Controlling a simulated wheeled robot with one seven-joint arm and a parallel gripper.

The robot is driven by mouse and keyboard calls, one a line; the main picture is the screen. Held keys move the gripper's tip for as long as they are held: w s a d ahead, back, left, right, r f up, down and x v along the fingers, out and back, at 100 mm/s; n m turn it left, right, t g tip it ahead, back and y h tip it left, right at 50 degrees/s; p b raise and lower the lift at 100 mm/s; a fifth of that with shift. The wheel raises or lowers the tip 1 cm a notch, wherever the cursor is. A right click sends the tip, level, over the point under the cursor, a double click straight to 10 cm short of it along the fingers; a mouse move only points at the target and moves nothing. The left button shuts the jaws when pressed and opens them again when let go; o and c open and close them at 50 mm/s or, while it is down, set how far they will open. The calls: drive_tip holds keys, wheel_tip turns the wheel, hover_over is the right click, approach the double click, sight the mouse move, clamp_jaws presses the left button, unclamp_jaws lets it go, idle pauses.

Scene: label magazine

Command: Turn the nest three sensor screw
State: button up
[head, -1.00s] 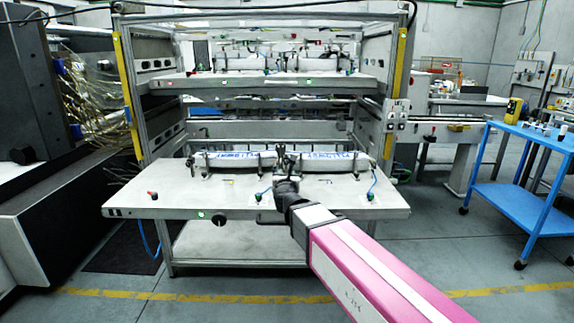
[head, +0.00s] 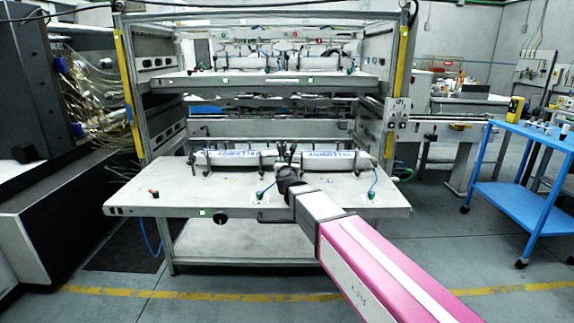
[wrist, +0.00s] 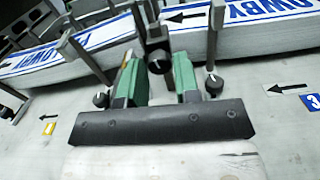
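My gripper (wrist: 158,85) has two green fingers and is open over the light tabletop, in front of the label stacks. A black knob-like screw with a white line (wrist: 158,62) shows between the fingers near their tips; I cannot tell if they touch it. Similar black knobs stand left (wrist: 100,98) and right (wrist: 214,85) of the fingers. A blue tag marked 3 (wrist: 312,103) lies at the right with a black arrow pointing left. I cannot tell for sure which knob is the nest three sensor screw. In the head view my gripper (head: 286,152) is at the middle of the table, its fingertips small.
Stacks of blue-and-white labels (wrist: 260,35) lie behind the knobs between upright metal posts. A yellow tag (wrist: 48,127) is at the left. The lower table (head: 150,190) has an upper shelf (head: 270,85) above it. A blue cart (head: 520,205) stands at the right.

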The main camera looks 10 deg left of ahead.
drive_tip(key=c, duration=0.4)
drive_tip(key=shift+n, duration=0.3)
drive_tip(key=n, duration=1.2)
drive_tip(key=shift+n, duration=0.4)
drive_tip(key=n, duration=1.3)
drive_tip(key=shift+n, duration=0.3)
